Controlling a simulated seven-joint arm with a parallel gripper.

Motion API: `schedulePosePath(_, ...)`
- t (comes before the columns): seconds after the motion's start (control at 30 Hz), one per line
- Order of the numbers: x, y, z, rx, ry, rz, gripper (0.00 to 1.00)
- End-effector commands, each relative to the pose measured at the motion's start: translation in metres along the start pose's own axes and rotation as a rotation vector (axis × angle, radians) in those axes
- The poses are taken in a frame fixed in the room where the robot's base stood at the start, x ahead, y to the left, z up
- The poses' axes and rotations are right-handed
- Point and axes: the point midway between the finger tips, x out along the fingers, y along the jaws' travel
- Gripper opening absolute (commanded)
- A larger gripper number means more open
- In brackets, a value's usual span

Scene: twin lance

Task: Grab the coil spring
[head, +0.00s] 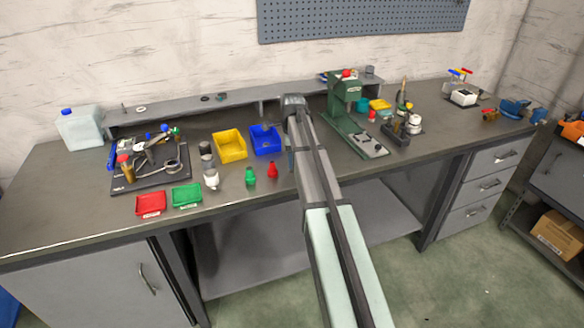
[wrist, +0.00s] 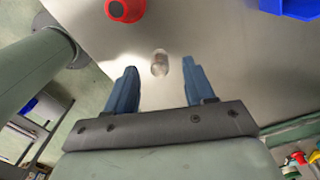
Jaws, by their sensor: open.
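A small, pale, shiny cylinder, apparently the coil spring (wrist: 160,63), stands or lies on the bare metal worktop in the wrist view. Its coils are too blurred to make out. My gripper (wrist: 159,76) is open, with its two blue fingers spread to either side of the line to the cylinder. The cylinder shows between and just beyond the fingertips, and nothing is held. I cannot tell the exact height of the fingers above the worktop. In the head view my arm reaches over the bench and hides the spring; the fingers are mostly hidden too.
A red cone-shaped item (wrist: 125,9) is near the spring; it also shows in the head view (head: 272,170). The blue bin (wrist: 296,8) is at upper right. The green press (head: 343,105) stands right of my arm. A yellow bin (head: 230,145) is left.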

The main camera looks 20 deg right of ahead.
Motion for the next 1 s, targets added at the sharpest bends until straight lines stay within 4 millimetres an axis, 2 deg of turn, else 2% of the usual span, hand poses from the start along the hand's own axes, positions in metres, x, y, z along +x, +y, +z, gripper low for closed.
schedulePosePath(0.03, 0.009, 0.002, 0.001, 0.000, 0.000, 0.002, 0.54)
schedulePosePath(0.2, 0.026, 0.001, 0.001, 0.000, 0.000, 0.001, 0.54)
schedulePosePath(0.47, 0.029, 0.000, 0.001, 0.000, 0.000, 0.000, 0.54)
schedulePosePath(1.0, 0.029, 0.001, 0.001, 0.000, 0.000, 0.000, 0.02)
